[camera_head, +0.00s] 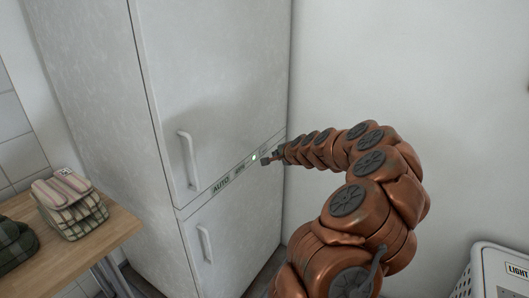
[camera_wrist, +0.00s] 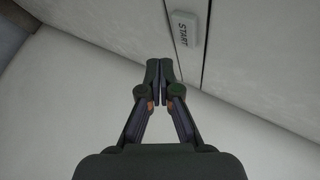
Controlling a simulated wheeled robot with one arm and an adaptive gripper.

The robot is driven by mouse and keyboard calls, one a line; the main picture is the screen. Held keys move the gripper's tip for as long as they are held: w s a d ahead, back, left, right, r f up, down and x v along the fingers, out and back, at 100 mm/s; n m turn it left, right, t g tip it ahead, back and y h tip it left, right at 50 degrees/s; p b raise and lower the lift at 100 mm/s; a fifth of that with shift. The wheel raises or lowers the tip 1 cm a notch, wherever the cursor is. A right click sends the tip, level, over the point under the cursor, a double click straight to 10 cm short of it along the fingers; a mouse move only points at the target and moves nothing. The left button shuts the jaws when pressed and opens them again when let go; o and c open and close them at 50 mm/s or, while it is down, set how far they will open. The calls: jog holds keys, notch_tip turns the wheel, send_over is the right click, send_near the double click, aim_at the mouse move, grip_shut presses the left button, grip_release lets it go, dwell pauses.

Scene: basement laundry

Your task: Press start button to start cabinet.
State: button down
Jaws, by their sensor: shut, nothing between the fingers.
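The cabinet (camera_head: 214,85) is a tall white unit with an upper and a lower door and a strip of labelled buttons between them. In the wrist view the START button (camera_wrist: 184,29) is a pale raised block with dark lettering, near the top right of centre. My gripper (camera_wrist: 160,65) is shut and empty, its fingertips just below and left of the button in that view, and apart from it in the picture. The START button is not readable there.
The AUTO button (camera_head: 221,185) is further left on the strip. Door handles (camera_head: 187,160) stick out above and below it. A wooden table (camera_head: 100,238) with cloth bags (camera_head: 69,203) stands at the left. A white basket (camera_head: 490,270) labelled LIGHT is at the bottom right.

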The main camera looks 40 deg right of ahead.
jog(key=s, duration=0.1)
jog(key=s+d, duration=0.1)
jog(key=s, duration=0.1)
dwell(1.0)
